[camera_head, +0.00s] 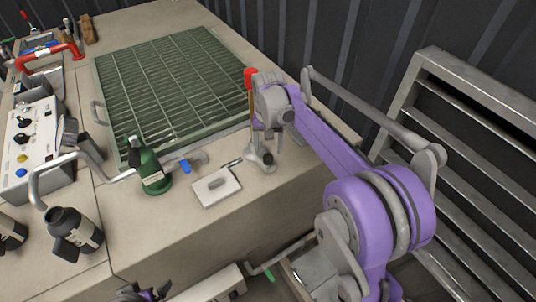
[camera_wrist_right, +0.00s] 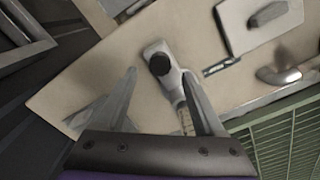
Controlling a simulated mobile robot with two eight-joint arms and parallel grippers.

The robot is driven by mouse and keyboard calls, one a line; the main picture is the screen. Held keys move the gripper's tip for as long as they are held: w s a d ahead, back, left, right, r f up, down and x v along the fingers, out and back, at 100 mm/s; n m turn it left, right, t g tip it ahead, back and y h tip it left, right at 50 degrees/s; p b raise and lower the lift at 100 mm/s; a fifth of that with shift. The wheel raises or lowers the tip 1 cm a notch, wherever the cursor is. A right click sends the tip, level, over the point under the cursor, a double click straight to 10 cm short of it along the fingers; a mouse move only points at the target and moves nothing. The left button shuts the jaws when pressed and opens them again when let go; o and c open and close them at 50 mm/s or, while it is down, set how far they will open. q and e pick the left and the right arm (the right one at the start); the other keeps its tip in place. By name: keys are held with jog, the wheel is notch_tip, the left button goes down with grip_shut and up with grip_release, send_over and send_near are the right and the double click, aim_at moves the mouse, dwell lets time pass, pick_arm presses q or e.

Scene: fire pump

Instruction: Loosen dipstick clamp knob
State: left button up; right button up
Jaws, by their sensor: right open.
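The dipstick clamp (camera_head: 262,160) is a small grey metal fitting standing on the beige top, right of the white plate. Its round black knob (camera_wrist_right: 160,63) shows in the right wrist view. The dipstick (camera_head: 250,105) stands upright there with a red top (camera_head: 249,76). My right gripper (camera_head: 269,137) is above the clamp in the head view. In the right wrist view its fingers (camera_wrist_right: 159,73) are spread, with the knob between and beyond the tips. I cannot tell any contact. A dark and purple part at the bottom edge may be my left gripper (camera_head: 143,293); its jaws are unclear.
A green grate (camera_head: 170,88) covers the top behind. A white plate with a grey handle (camera_head: 216,187), a green bottle (camera_head: 150,168) and a blue-handled valve (camera_head: 185,166) stand left of the clamp. A metal slatted frame (camera_head: 480,150) and dark wall bound the right.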

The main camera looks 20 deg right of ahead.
aim_at(268, 157)
jog(key=shift+f, duration=1.9)
grip_shut()
